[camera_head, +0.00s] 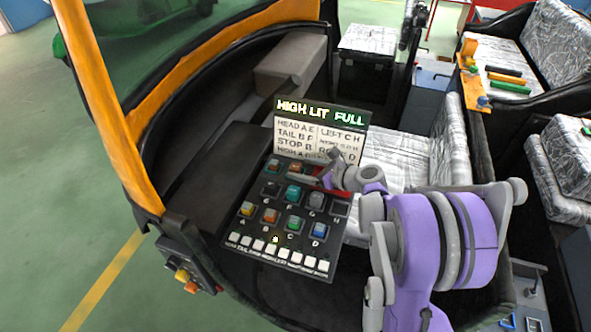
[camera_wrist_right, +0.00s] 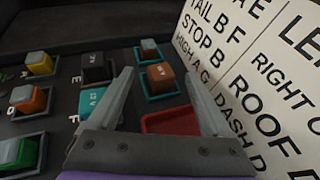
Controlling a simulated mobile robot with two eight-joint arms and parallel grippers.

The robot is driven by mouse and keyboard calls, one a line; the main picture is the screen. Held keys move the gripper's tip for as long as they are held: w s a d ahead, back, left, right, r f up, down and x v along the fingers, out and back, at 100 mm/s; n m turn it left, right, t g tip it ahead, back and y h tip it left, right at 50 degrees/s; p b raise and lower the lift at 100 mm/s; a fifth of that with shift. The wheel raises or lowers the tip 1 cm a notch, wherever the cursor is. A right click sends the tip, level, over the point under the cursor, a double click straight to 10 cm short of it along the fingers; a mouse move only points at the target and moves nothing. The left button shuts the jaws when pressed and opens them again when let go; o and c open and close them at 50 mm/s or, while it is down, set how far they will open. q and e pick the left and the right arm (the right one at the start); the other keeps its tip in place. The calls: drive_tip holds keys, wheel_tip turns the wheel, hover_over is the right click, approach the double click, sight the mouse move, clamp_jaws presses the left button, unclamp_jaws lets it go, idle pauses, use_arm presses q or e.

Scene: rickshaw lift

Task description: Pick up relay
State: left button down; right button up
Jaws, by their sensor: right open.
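The relays are coloured blocks seated in a dark panel (camera_head: 258,240). The lettered rows hold a yellow relay (camera_head: 247,209), an orange relay (camera_head: 270,216), a green relay (camera_head: 294,224), a blue relay (camera_head: 318,231), a teal relay (camera_head: 293,193) and a grey one (camera_head: 316,201). My right gripper (camera_head: 327,168) reaches over the upper part of the panel. In the right wrist view it is open (camera_wrist_right: 160,80), with a brown relay (camera_wrist_right: 160,76) in a teal-rimmed slot appearing between its fingertips. Contact cannot be told. My left gripper is out of view.
A white label board (camera_head: 300,140) stands upright behind the panel, close to my right gripper, under a lit "HIGH LIT FULL" sign (camera_head: 320,112). A red slot (camera_wrist_right: 172,122) lies beside the brown relay. White buttons (camera_head: 275,251) line the front edge. Rickshaw seats (camera_head: 405,160) stand right.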

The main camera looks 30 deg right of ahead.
drive_tip(key=shift+x, duration=1.15)
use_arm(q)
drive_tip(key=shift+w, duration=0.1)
use_arm(e)
drive_tip(key=shift+s, duration=0.1)
